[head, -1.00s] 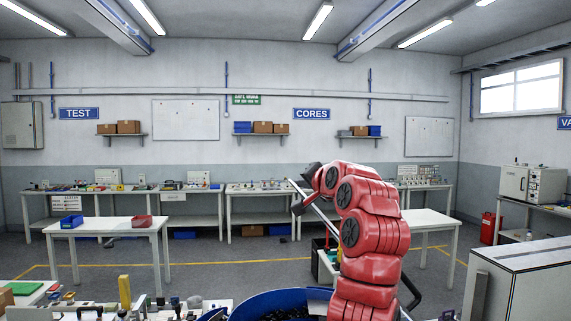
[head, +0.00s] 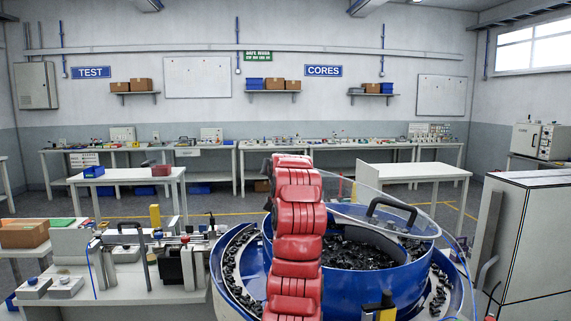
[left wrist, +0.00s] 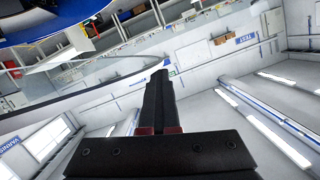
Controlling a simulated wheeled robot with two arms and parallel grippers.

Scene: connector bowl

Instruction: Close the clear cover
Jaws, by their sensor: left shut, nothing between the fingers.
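The clear cover (head: 350,208), with a black handle (head: 391,210), is over the right part of the blue bowl (head: 395,275) in the head view. It looks tilted, its far left side raised above the rim. In the left wrist view a transparent curved sheet (left wrist: 100,72), likely the cover, lies beyond my left gripper (left wrist: 160,76). That gripper's black fingers are shut together and empty; contact with the sheet cannot be told. In the head view a red arm of mine stands before the bowl and hides its left middle; its gripper is hidden. My right gripper is not visible.
Black connectors (head: 365,252) fill the bowl, and a track with more runs around it. A bench with fixtures (head: 150,265) stands at left. A grey cabinet (head: 525,240) stands close at right. White tables (head: 125,177) stand behind.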

